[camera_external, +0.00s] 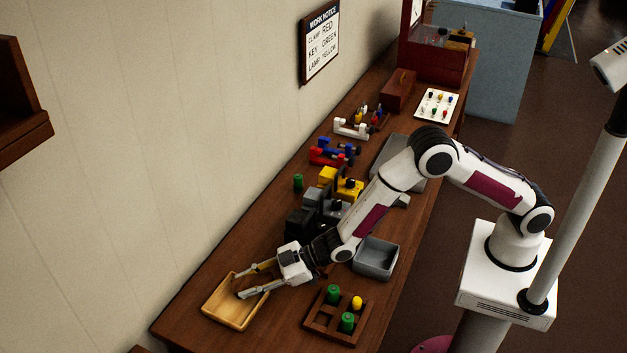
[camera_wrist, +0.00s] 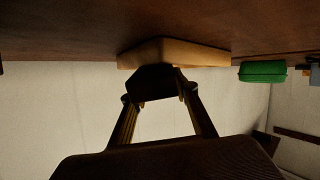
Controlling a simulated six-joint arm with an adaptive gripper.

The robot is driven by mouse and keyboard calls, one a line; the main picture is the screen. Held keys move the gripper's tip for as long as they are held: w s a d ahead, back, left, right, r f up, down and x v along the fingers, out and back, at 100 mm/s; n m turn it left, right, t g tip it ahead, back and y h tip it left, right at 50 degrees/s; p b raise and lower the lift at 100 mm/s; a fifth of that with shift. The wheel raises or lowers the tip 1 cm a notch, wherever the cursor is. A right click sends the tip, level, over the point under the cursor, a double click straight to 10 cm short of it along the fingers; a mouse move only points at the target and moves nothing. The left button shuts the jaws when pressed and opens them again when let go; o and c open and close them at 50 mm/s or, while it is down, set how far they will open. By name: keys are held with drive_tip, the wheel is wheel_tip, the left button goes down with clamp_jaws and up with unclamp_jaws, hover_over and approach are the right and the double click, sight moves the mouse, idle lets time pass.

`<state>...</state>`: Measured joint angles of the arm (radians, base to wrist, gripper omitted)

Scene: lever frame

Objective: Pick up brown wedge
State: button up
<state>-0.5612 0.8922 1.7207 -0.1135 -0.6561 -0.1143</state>
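My gripper (camera_external: 238,286) reaches over the near part of a light wooden tray (camera_external: 236,317), with its two fingers spread well apart. In the wrist view, which is upside down, a dark brown angular piece (camera_wrist: 155,82) fills the gap between my fingertips (camera_wrist: 155,97). It may be the brown wedge. It overlaps the tray (camera_wrist: 190,52) behind it. I cannot tell whether both fingers touch it. The external view shows no clear wedge between the fingers.
A compartment box (camera_external: 311,325) with green and yellow pieces stands right of the tray. A grey bin (camera_external: 376,259) is behind it. Dark, yellow (camera_external: 343,183), red and blue fixtures line the bench. A green cylinder (camera_external: 298,182) stands by the wall; a green piece (camera_wrist: 262,71) shows in the wrist view.

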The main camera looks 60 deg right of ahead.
sight(247, 281)
drive_tip(key=c, duration=0.5)
drive_tip(key=shift+r, duration=0.2)
drive_tip(key=shift+r, duration=4.85)
